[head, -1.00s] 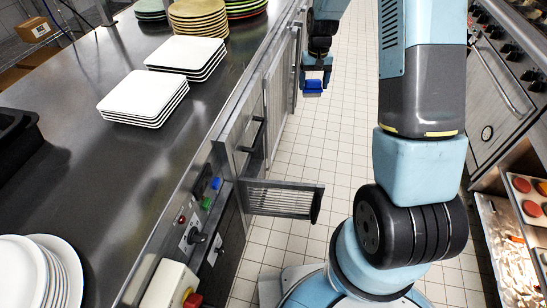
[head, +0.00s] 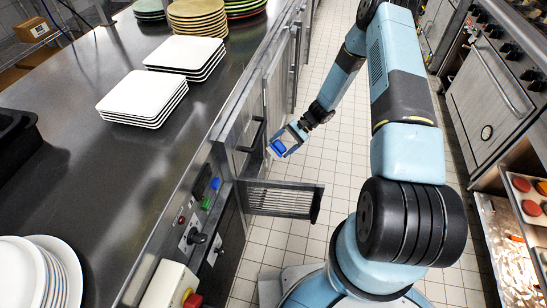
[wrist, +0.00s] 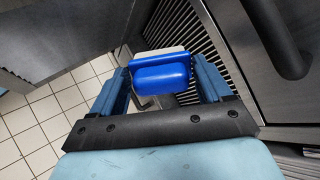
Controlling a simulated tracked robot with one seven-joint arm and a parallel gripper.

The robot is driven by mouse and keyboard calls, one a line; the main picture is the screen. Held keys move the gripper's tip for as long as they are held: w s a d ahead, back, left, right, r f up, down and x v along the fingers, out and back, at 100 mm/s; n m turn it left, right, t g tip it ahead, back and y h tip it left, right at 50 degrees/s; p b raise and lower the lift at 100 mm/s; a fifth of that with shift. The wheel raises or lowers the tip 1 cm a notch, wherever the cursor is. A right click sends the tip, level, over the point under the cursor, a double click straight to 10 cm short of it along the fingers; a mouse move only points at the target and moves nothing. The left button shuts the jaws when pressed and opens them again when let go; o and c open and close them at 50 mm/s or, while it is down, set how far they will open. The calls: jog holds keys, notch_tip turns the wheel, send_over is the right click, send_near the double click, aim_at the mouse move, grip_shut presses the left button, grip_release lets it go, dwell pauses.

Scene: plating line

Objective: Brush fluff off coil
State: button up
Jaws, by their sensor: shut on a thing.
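My gripper (head: 287,141) is shut on a blue brush (head: 278,147) beside the counter front, above the open grille flap (head: 284,200). In the wrist view the blue brush (wrist: 161,76) sits between both fingers, with a pale strip along its far edge. Behind it in the wrist view is a dark finned or slatted surface (wrist: 221,45), which may be the coil; a small gap or contact with the brush cannot be told. I can make out no fluff. In the head view the coil is not visible.
The steel counter (head: 75,170) carries stacked white square plates (head: 143,97). Its front has a control panel with knobs (head: 196,236) and a red button (head: 192,300). A dark door handle (wrist: 277,38) is close on the right in the wrist view. The tiled aisle (head: 305,225) is clear.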

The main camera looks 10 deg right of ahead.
jog(key=w+a+f+m+t+y, duration=0.2)
jog(key=a+f+m+t+y, duration=0.2)
jog(key=f+m+t+y, duration=0.2)
notch_tip(320, 180, down, 4)
jog(key=m+t, duration=0.2)
jog(key=t, duration=0.2)
jog(key=shift+a, duration=0.2)
jog(key=shift+w+a, duration=0.1)
jog(key=shift+x, duration=2.8)
jog(key=shift+x, duration=1.3)
jog(key=shift+r, duration=0.15)
jog(key=w, duration=0.2)
jog(key=w+d, duration=0.1)
jog(key=shift+w+d, duration=0.2)
jog(key=shift+w, duration=0.15)
